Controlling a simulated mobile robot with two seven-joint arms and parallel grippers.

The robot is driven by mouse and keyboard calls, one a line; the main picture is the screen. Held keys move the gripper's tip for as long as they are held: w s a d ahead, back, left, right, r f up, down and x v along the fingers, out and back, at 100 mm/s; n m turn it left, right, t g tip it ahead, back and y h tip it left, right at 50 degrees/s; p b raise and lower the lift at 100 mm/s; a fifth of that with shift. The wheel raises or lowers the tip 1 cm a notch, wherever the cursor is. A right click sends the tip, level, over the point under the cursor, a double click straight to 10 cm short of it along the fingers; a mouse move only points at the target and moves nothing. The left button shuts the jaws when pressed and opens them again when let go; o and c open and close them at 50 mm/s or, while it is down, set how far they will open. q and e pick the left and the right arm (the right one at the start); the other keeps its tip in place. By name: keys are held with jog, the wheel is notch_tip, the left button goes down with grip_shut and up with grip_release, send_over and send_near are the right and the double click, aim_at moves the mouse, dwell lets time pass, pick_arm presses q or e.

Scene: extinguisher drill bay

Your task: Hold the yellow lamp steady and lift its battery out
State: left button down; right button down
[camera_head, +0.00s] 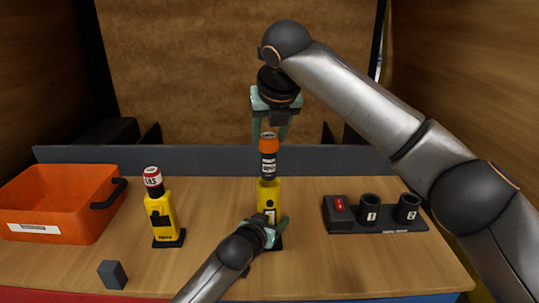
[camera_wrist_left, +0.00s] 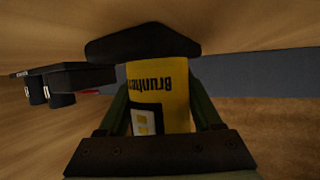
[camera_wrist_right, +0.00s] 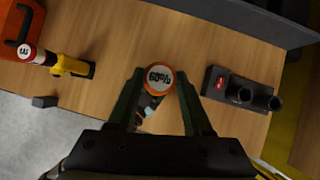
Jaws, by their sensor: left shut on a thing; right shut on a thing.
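The yellow lamp (camera_head: 268,193) stands upright on its black base at the middle of the table. My left gripper (camera_head: 266,228) is shut on its lower body; in the left wrist view the yellow body (camera_wrist_left: 172,90) is between the fingers. The battery (camera_head: 268,166), dark with a pale label and an orange cap, stands upright in line above the lamp. My right gripper (camera_head: 269,135) points down from above, shut on the orange cap. The white-topped cap (camera_wrist_right: 160,79) shows between its fingers. I cannot tell whether the battery's lower end is still inside the lamp.
Another yellow lamp (camera_head: 161,215) with a red-and-white cap stands to the left. An orange crate (camera_head: 60,215) is at far left, a small dark block (camera_head: 112,274) at front left. A dark charger (camera_head: 372,214) with two numbered cups stands right. A grey panel (camera_head: 200,157) runs behind.

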dwell(0.3)
pick_arm(q)
grip_release()
dwell(0.3)
